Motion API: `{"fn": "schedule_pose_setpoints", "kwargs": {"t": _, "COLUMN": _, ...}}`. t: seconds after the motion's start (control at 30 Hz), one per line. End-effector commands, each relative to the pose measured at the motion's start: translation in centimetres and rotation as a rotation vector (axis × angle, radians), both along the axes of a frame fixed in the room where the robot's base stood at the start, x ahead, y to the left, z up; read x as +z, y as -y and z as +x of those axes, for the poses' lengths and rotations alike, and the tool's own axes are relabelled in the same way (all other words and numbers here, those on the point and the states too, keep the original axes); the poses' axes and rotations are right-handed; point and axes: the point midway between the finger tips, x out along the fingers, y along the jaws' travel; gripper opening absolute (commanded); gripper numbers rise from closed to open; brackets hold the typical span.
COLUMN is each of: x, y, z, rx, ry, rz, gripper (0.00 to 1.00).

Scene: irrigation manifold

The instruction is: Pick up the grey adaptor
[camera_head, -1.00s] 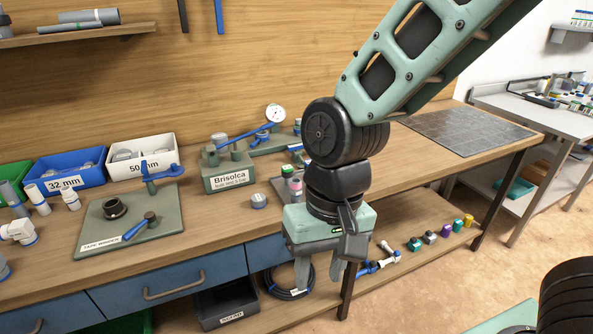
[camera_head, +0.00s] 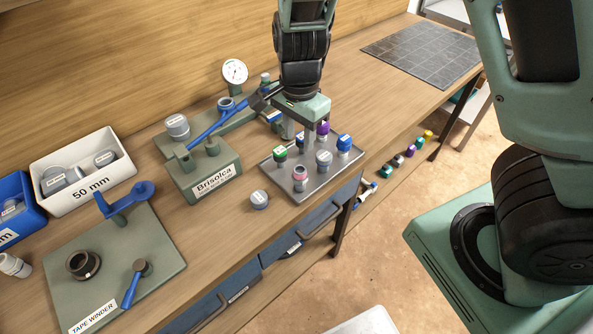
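A tray (camera_head: 309,193) on the bench holds several small adaptors with coloured tops. The one with a grey body and a pale top (camera_head: 323,159) stands upright near the tray's middle right, among green (camera_head: 280,153), pink (camera_head: 300,173), blue (camera_head: 344,143) and purple (camera_head: 322,129) ones. My gripper (camera_head: 301,145) points down over the back of the tray, behind and left of the grey adaptor. One finger shows clearly; the other is not clear, so the gap cannot be judged. Nothing is visibly held.
The tape winder (camera_head: 115,260) is front left. A dark mat (camera_head: 422,50) lies at right.

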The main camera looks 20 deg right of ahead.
Motion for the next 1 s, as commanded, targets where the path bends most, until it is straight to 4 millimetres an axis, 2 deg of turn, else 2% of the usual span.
{"fn": "schedule_pose_setpoints", "kwargs": {"t": 0.1, "x": -2.8, "y": 0.2, "z": -0.1, "rx": -0.003, "ry": -0.005, "rz": -0.003, "gripper": 0.39}}
{"fn": "schedule_pose_setpoints", "kwargs": {"t": 0.4, "x": -8.6, "y": 0.2, "z": -0.1, "rx": 0.000, "ry": -0.004, "rz": -0.001, "gripper": 0.39}}
{"fn": "schedule_pose_setpoints", "kwargs": {"t": 0.73, "x": -11.3, "y": 0.3, "z": 0.1, "rx": -0.001, "ry": -0.003, "rz": 0.000, "gripper": 0.39}}
{"fn": "schedule_pose_setpoints", "kwargs": {"t": 1.0, "x": -15.0, "y": 0.6, "z": 0.3, "rx": 0.001, "ry": -0.003, "rz": 0.000, "gripper": 0.39}}
